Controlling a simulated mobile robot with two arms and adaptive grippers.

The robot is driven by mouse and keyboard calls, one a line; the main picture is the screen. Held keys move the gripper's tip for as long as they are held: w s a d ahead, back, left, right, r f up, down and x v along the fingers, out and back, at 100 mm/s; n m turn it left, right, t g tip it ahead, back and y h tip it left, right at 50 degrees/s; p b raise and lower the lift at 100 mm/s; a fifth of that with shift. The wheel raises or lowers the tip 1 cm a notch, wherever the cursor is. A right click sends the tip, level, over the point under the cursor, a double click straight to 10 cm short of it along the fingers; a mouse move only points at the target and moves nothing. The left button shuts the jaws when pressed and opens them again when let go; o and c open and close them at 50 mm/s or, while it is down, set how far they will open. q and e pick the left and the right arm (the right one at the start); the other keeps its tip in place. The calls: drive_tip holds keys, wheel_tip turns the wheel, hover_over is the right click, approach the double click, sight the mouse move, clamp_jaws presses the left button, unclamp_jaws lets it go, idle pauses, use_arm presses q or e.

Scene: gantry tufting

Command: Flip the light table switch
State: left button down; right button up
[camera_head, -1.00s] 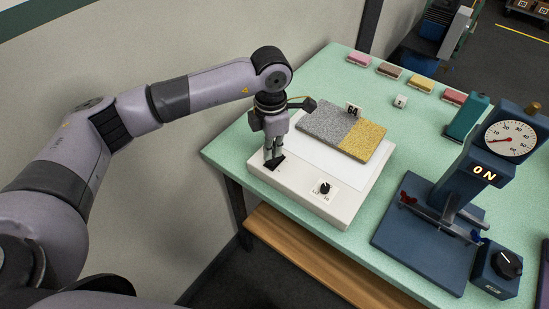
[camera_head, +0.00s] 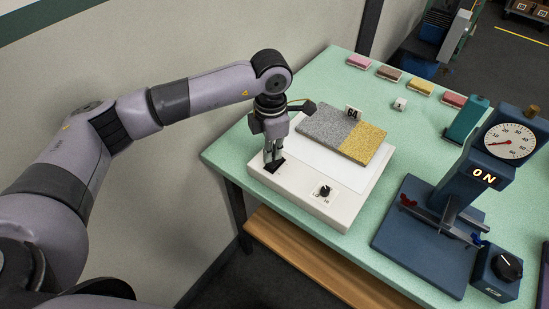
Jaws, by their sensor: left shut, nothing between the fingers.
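The light table (camera_head: 310,201) is a white box near the left end of the green table, with a pale top panel (camera_head: 338,168). The black switch (camera_head: 273,165) sits on its left front part. My left gripper (camera_head: 273,159) points down over the switch, shut and empty, with its fingertips at the switch. The fingers partly hide the switch, so I cannot tell its position. A black knob (camera_head: 324,191) is on the front right of the box. A grey and yellow carpet sample (camera_head: 342,134) lies on the panel. My right gripper does not show.
Several small coloured blocks line the back edge, including a pink one (camera_head: 359,61).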

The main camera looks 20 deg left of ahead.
sight(272, 163)
use_arm(q)
drive_tip(key=shift+s+f+b, duration=0.1)
drive_tip(key=shift+f+b, duration=1.1)
drive_tip(key=shift+f, duration=0.1)
idle(0.7)
drive_tip(key=shift+r, duration=0.15)
drive_tip(key=shift+r+p, duration=0.6)
drive_tip(key=shift+r, duration=0.35)
drive_tip(key=shift+r+p, duration=1.05)
drive_tip(key=shift+r, duration=1.45)
